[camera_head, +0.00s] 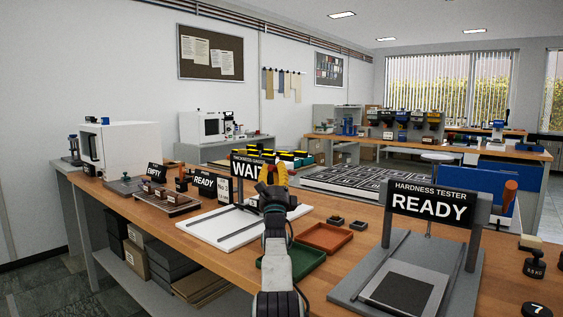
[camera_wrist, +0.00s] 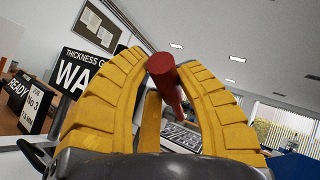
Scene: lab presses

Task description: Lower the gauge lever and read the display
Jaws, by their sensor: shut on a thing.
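The thickness gauge has a black display (camera_head: 243,168), partly covered by my gripper; "WAI" shows in the head view. In the wrist view the display (camera_wrist: 78,72) shows "WA" at the left, cut off by a finger. The gauge stands on a white base plate (camera_head: 205,227). My yellow-fingered gripper (camera_head: 272,172) is raised in front of the gauge. In the wrist view my gripper (camera_wrist: 163,62) is shut on the red lever handle (camera_wrist: 164,70), whose end sticks up between the fingertips.
A hardness tester (camera_head: 428,205) reading "READY" stands at the right. An orange-brown tray (camera_head: 325,238) and a green tray (camera_head: 298,261) lie between it and the gauge. "READY" (camera_head: 204,181) and "EMPTY" (camera_head: 156,172) signs and a white box-shaped machine (camera_head: 120,148) stand at the left.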

